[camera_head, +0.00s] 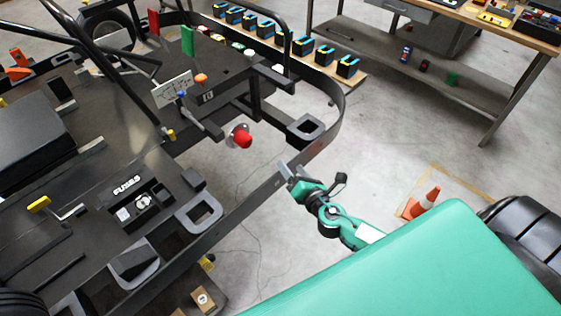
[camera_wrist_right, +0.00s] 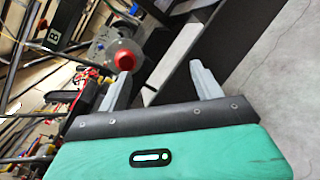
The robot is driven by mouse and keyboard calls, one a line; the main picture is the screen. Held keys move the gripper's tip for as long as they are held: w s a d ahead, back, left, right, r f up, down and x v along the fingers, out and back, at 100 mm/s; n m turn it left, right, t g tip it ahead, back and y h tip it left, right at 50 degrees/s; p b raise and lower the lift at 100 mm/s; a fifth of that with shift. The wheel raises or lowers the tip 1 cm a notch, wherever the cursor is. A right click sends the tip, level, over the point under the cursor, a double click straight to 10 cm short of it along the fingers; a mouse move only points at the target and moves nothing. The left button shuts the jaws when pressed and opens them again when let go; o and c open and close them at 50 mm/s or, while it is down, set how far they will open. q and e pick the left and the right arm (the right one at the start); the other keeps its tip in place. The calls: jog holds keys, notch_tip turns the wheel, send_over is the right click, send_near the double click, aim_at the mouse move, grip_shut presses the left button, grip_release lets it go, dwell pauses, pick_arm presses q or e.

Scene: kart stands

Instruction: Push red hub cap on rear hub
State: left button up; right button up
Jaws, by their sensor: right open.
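The red hub cap (camera_head: 242,137) sits at the rear hub (camera_head: 233,131), a pale round disc at the end of the kart's axle. In the right wrist view the red cap (camera_wrist_right: 124,60) shows in front of the grey disc (camera_wrist_right: 103,45), beyond the left finger. I cannot tell whether the cap is fully seated. My right gripper (camera_head: 287,172) is open and empty, below and to the right of the cap, beside the kart's curved bumper rail. Its two fingers (camera_wrist_right: 160,85) show apart in the wrist view. My left gripper is not in view.
The black kart frame (camera_head: 335,125) curves around the hub, with its rail close to my right gripper. Several black, blue and yellow blocks (camera_head: 325,55) line a board behind. A workbench (camera_head: 480,25) stands at the back right. An orange cone (camera_head: 424,203) is on the floor at right.

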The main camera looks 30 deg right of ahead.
aim_at(248, 139)
jog(key=w+a+r+n+y+p, duration=0.1)
jog(key=w+a+n+y, duration=0.1)
jog(key=w+n, duration=0.2)
jog(key=w+a+r+n+y, duration=0.1)
jog(key=w+a+n, duration=0.2)
jog(key=w+n, duration=0.1)
jog(key=w+a+r+n+y+p, duration=0.1)
jog(key=w+a+r+n+y, duration=0.1)
jog(key=w+n, duration=0.2)
jog(key=shift+w+a+y+p, duration=0.3)
jog(key=shift+w+a, duration=0.05)
jog(key=shift+a, duration=0.05)
jog(key=shift+w+a+f, duration=0.1)
jog(key=shift+w+a, duration=0.2)
jog(key=shift+w, duration=0.35)
jog(key=c, duration=1.2)
jog(key=shift+s+d, duration=0.1)
jog(key=shift+s, duration=0.05)
